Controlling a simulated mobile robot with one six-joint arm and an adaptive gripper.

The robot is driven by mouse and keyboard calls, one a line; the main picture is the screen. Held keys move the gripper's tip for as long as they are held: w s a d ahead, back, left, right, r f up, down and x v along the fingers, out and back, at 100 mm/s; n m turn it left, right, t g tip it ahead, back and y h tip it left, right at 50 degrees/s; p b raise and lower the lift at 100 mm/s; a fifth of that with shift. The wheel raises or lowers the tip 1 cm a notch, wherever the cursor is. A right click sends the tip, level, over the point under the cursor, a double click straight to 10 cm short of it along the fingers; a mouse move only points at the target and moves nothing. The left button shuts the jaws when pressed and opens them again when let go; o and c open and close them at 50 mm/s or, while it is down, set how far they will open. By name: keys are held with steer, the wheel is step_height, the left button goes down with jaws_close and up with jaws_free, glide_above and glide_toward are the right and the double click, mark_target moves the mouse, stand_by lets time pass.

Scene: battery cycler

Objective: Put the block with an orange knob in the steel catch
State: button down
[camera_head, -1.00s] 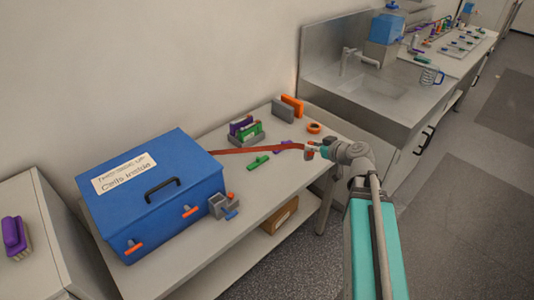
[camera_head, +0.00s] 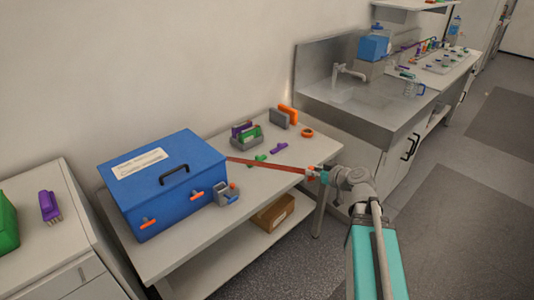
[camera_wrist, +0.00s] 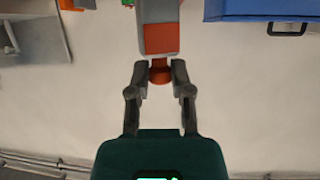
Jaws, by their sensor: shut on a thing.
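In the wrist view my gripper (camera_wrist: 160,78) is shut on the orange knob (camera_wrist: 160,70) of a block (camera_wrist: 160,38). The block shows a grey and an orange-red part, pointing away from the fingers. The block is well apart from this catch.
The bench (camera_head: 190,240) carries a grey holder (camera_head: 246,142), a green piece (camera_head: 258,159), a purple piece (camera_head: 279,148) and an orange ring (camera_head: 307,133). A cardboard box (camera_head: 273,212) lies on the shelf below. A steel sink (camera_head: 350,95) stands behind right.

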steer(key=shift+s+a, duration=0.1)
steer(key=shift+s, duration=0.1)
steer(key=shift+a, duration=0.25)
